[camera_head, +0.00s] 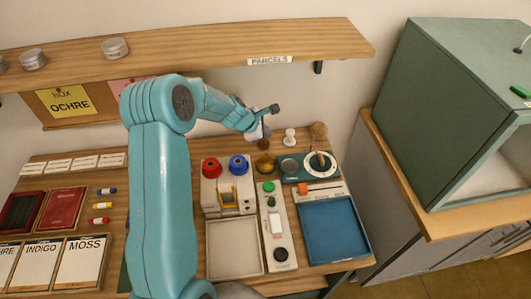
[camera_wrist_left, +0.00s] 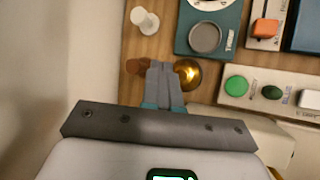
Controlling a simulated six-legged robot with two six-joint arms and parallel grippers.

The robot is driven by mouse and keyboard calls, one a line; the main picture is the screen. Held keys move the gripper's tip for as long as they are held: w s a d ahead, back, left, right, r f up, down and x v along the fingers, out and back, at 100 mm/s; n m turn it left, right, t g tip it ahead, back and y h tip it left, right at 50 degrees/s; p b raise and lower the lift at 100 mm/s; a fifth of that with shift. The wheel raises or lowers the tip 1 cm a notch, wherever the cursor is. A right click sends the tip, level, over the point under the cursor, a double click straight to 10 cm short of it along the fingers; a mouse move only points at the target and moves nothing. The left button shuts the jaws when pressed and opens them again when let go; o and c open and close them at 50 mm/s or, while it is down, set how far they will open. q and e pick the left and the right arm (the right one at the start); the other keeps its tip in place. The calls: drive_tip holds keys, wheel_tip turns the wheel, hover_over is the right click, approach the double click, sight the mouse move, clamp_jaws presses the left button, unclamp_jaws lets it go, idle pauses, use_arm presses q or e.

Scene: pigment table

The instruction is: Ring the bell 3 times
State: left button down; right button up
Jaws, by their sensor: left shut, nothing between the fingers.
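The bell is a small brass dome (camera_head: 264,166) on the table, behind the green-button panel; it also shows as a shiny gold dome in the left wrist view (camera_wrist_left: 188,73). My left gripper (camera_head: 260,136) is shut and empty, above the back of the table near the bell. In the left wrist view its closed fingers (camera_wrist_left: 163,68) overlap the bell's left edge in the picture; whether they touch it I cannot tell. My right gripper is in neither view.
A brown knob (camera_wrist_left: 137,67) and a white peg (camera_head: 290,137) stand near the bell. A shelf (camera_head: 200,58) hangs above; a green cabinet (camera_head: 440,100) stands right.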

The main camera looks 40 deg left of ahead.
use_arm(q)
drive_tip(key=shift+a+r, duration=0.1)
drive_tip(key=shift+r, duration=0.1)
hover_over(265, 157)
wheel_tip(265, 157, down, 6)
drive_tip(key=shift+w+r, duration=0.1)
drive_tip(key=shift+r, duration=0.15)
wheel_tip(265, 157, down, 2)
drive_tip(key=shift+a+f+b, duration=0.1)
drive_tip(key=shift+f+b, duration=0.15)
drive_tip(key=shift+b, duration=0.65)
drive_tip(key=shift+f+b, duration=0.45)
idle(1.1)
drive_tip(key=shift+f+b, duration=0.4)
drive_tip(key=shift+b, duration=0.1)
